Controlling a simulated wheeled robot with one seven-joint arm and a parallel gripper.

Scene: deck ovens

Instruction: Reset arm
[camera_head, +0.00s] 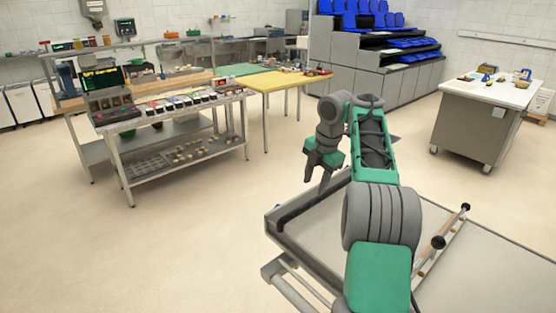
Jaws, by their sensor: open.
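My green and grey arm rises from the bottom of the head view and folds back on itself. My gripper (322,171) hangs from its left side, pointing down, with dark fingers. It is open, and I see nothing held in it. It hangs above the far left corner of a grey flat-topped unit (318,234) with a raised rim. The arm's thick grey joint hides part of that unit.
A rod with black knobs (452,228) lies across the grey unit. A steel worktable (115,142) with small containers stands left, beside a yellow-topped table (280,81). Open floor (190,240) lies left.

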